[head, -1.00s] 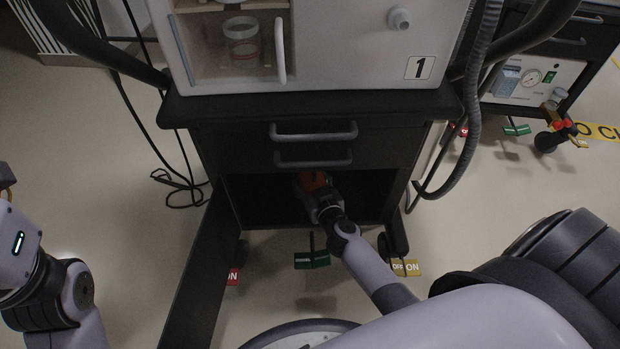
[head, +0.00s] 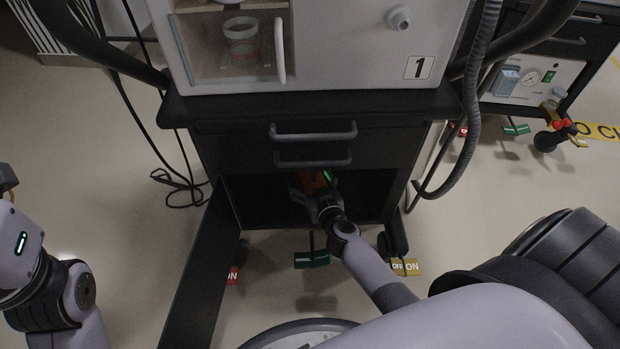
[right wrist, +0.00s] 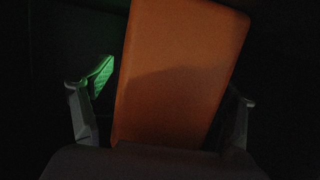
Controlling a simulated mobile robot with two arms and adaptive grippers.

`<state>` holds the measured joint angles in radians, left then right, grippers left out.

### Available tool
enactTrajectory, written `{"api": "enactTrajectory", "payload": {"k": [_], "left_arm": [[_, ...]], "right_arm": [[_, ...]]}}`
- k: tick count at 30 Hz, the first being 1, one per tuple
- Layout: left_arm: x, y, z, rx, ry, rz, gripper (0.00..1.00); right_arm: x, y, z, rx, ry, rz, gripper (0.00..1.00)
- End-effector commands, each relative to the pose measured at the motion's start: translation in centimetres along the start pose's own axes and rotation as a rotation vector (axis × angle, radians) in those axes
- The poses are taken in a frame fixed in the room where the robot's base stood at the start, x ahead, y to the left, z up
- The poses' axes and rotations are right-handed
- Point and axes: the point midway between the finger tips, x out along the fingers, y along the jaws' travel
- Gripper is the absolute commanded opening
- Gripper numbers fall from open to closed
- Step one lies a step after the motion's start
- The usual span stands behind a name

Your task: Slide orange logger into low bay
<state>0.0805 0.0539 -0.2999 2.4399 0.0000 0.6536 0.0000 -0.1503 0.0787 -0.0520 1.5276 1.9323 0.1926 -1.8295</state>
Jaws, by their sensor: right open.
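The orange logger (head: 312,181) is inside the low bay (head: 262,205) of the cart, under the two drawers. It also fills the middle of the right wrist view (right wrist: 182,75), slightly tilted. My right gripper (head: 318,192) reaches into the bay. In the right wrist view its fingers (right wrist: 165,95) stand apart on either side of the logger, with gaps showing beside it. The left finger has a green pad. The logger's underside and far end are hidden in the dark. My left arm shows at the left edge of the head view, but its fingers do not.
The bay's dark door (head: 197,275) hangs open at the left. Two drawer handles (head: 313,131) sit above the opening. Caster pedals (head: 312,259) are below it. A grey hose (head: 474,110) and cables hang at the sides.

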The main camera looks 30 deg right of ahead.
Motion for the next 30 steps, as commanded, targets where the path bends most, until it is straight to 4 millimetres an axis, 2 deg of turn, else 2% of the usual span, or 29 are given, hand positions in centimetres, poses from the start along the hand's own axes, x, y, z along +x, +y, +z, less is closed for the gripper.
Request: {"api": "enactTrajectory", "payload": {"k": [5, 15, 21, 30], "left_arm": [[0.0, 0.0, -0.1, 0.001, 0.002, 0.003, 0.40], [0.0, 0.1, 0.0, 0.000, 0.001, 0.005, 0.40], [0.0, 0.1, 0.0, 0.000, 0.001, 0.005, 0.40], [0.0, 0.1, 0.0, 0.000, 0.000, 0.005, 0.40]], "right_arm": [[-1.1, 0.1, 0.1, -0.003, -0.002, 0.000, 0.79], [-8.0, 0.0, 0.1, -0.003, -0.001, -0.002, 0.79], [-11.0, 0.0, 0.0, -0.001, 0.000, -0.001, 0.79], [-12.0, 0.0, -0.1, 0.000, 0.003, 0.000, 0.79]]}}
